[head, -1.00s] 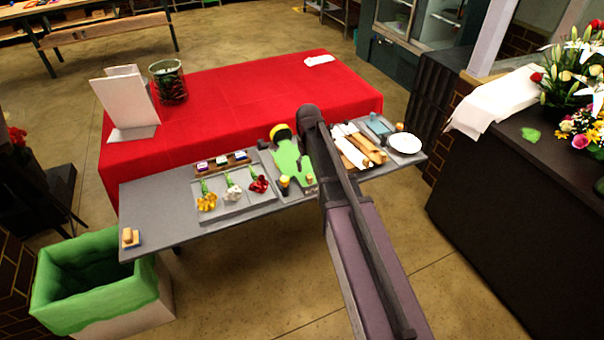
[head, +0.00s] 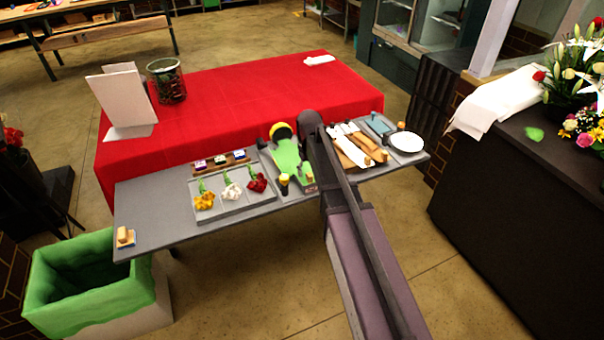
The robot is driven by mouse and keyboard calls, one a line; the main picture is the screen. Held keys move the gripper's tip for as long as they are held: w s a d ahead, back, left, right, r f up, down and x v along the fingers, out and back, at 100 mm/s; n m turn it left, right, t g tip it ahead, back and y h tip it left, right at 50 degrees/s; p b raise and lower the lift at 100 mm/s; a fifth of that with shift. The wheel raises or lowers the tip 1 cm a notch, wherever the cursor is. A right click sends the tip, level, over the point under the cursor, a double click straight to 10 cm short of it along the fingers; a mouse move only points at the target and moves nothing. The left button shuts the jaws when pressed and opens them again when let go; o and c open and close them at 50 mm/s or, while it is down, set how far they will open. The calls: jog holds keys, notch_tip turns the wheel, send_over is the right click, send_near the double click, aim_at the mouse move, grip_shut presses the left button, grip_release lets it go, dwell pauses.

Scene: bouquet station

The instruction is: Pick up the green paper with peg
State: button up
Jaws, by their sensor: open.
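The green paper (head: 289,158) lies on the grey table, just left of my arm. Part of its right side is hidden by my arm. A small tan piece (head: 308,168) shows at the paper's right side; I cannot tell whether it is the peg. My arm comes up from the lower right, and its far end stands over the table beside the paper. My gripper cannot be made out, as the arm covers that spot.
A yellow and black roll (head: 281,131) is at the paper's far end. A black cup (head: 284,184) stands at the near edge. A flower tray (head: 233,207) lies left. Wooden pieces (head: 366,150) and a white plate (head: 406,142) lie right.

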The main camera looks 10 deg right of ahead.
jog(key=shift+f+b, duration=0.55)
jog(key=shift+f, duration=0.3)
jog(key=shift+c, duration=0.2)
grip_shut()
